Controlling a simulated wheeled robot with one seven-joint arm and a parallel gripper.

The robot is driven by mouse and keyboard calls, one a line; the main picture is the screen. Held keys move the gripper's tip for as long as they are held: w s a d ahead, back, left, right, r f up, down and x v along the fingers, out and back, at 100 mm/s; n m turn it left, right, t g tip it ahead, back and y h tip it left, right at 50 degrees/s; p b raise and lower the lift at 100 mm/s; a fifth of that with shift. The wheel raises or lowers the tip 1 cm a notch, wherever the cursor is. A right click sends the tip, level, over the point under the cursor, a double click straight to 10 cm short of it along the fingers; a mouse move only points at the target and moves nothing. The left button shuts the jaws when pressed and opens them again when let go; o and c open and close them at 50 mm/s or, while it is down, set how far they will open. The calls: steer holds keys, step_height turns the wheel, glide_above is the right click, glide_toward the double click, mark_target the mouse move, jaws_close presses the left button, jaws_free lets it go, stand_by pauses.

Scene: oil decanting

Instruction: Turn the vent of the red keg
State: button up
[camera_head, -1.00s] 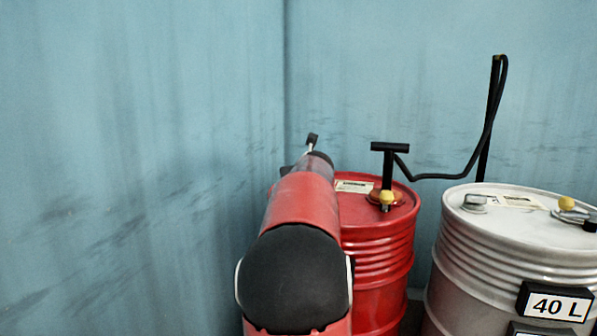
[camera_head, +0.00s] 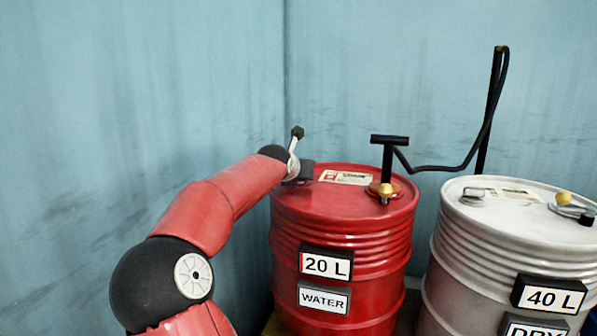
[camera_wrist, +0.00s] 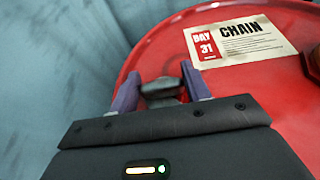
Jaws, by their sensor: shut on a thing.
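The red keg (camera_head: 340,235) stands upright left of the pale grey keg, with "20 L" and "WATER" plates on its front. My gripper (camera_head: 300,174) is at the left part of its lid, reaching in from the left. In the wrist view, the two purple fingers of my gripper (camera_wrist: 160,86) are shut on a small dark grey metal fitting, the vent (camera_wrist: 162,92), on the red lid. In the head view the vent is hidden by my gripper. How far the vent is turned cannot be told.
A black hand pump (camera_head: 388,165) stands on the red lid, its hose running right to a black upright pipe (camera_head: 490,110). A paper label (camera_head: 345,178) lies beside my gripper. The pale grey keg (camera_head: 490,240) is close on the right. Blue walls (camera_head: 140,90) stand behind and left.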

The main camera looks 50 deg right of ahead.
steer(key=shift+m+g, duration=0.3)
steer(key=o, duration=1)
steer(key=shift+f, duration=0.1)
steer(key=shift+c, duration=0.2)
steer(key=shift+v, duration=3.9)
